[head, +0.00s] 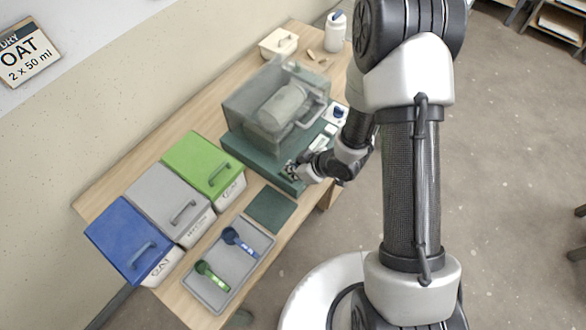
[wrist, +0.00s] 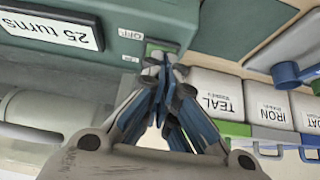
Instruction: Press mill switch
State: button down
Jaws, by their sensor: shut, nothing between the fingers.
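The mill is a dark green base (head: 262,158) with a clear cover (head: 245,103) over a pale jar (head: 283,107). My gripper (head: 291,171) is at the base's near front corner in the head view. In the wrist view the shut, empty fingertips (wrist: 165,68) are in front of a small bright green plate (wrist: 165,46) beside an "OFF" label (wrist: 130,34). The switch itself is mostly hidden behind the fingertips. I cannot tell whether they touch it or which way it is set.
Blue (head: 120,232), grey (head: 160,192) and green (head: 200,160) lidded buckets stand left of the mill. A grey tray (head: 222,296) holds a blue scoop (head: 238,240) and a green scoop (head: 211,273). A "25 turns" card (wrist: 50,28) is on the mill base.

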jog(key=shift+w+a+r+p, duration=0.2)
jog(key=shift+w+a+p, duration=0.15)
jog(key=shift+w+a, duration=0.3)
jog(key=shift+s+a+r, duration=0.1)
